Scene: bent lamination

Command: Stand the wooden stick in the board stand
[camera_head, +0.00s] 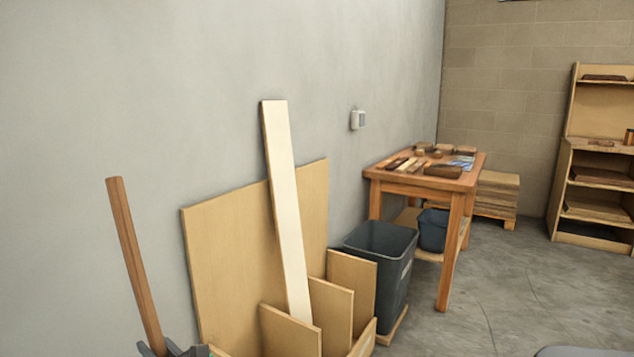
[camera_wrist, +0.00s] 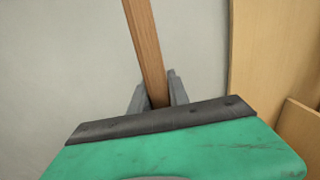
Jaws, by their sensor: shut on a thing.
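The wooden stick (camera_head: 134,260) is brown and stands nearly upright, its top leaning slightly left, at the lower left of the head view. My gripper (camera_head: 168,349) is shut on its lower part. In the wrist view the stick (camera_wrist: 146,45) rises between the two grey fingers of my gripper (camera_wrist: 158,92); its lower end is hidden. The board stand (camera_head: 232,262) is a light wooden stand with a tall back panel and lower dividers, to the right of the stick and apart from it. Its panel edge also shows at the right of the wrist view (camera_wrist: 268,50).
A pale board (camera_head: 287,210) leans in the stand. A dark bin (camera_head: 380,262) stands just right of it. A wooden table (camera_head: 425,182) with small wood pieces is further back, and a shelf (camera_head: 596,160) is at far right. The grey wall is behind; floor is clear at right.

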